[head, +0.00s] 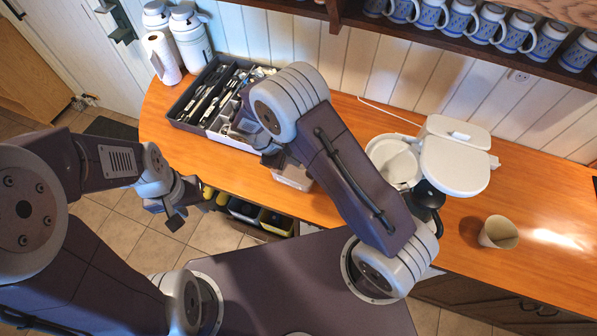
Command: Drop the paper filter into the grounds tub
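A beige, cup-shaped piece (498,232), which looks like the paper filter, sits on the right part of the wooden counter, apart from both grippers. I cannot tell for certain which container is the grounds tub; a pale box (292,174) stands at the counter's front edge, partly hidden by my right arm. My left gripper (183,205) hangs over the floor in front of the counter, its fingers apart and empty. My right gripper (262,146) is above the counter beside the utensil tray; its own arm hides much of it, so its fingers and any held thing are unclear.
A dark utensil tray (178,122) lies at the counter's back left, near white canisters (191,42) and a paper roll (162,58). A white appliance (455,165) with an open lid stands right of centre. Mugs (462,20) line a shelf above. Several bins (243,210) sit below the counter.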

